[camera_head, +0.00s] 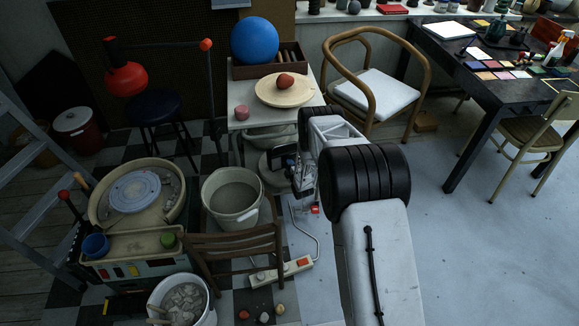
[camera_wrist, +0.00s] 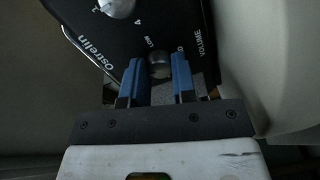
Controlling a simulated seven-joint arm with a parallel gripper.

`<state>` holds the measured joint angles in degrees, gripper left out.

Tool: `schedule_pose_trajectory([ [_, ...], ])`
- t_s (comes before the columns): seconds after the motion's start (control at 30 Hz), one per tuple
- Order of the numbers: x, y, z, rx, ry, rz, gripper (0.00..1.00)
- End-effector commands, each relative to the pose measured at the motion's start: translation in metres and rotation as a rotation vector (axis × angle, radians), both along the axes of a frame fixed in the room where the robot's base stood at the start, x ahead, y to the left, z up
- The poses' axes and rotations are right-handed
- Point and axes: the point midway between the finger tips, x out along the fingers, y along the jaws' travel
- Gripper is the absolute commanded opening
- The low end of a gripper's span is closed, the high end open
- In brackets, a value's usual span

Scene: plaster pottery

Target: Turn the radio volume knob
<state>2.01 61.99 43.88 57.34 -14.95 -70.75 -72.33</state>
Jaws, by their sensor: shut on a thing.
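The radio (camera_wrist: 108,38) shows in the wrist view as a dark panel with a pale edge, tilted in the picture. It bears the word "ostrelin", the label "VOLUME" and a small "LOW". In the head view my gripper (camera_head: 300,182) is low beside the white table, partly hidden by my arm. I cannot make out the radio clearly there.
A second silver knob (camera_wrist: 121,6) is at the top of the wrist view. A pale rounded surface (camera_wrist: 275,50) is close on the right. In the head view, a bucket (camera_head: 232,197) and wooden chair (camera_head: 235,250) stand left of my gripper; a power strip (camera_head: 281,271) lies below it.

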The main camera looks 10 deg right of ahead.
Motion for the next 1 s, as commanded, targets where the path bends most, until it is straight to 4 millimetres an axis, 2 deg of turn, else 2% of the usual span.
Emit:
schedule_pose_trajectory([
  [0.03, 0.000, -0.001, 0.000, 0.001, 0.000, -0.001, 0.28],
  [0.2, 0.000, 0.000, 0.000, 0.001, 0.000, -0.001, 0.51],
  [0.67, -0.006, -0.001, 0.000, 0.001, 0.001, -0.001, 0.51],
  [1.0, -0.039, -0.008, 0.001, 0.000, 0.002, -0.001, 0.51],
])
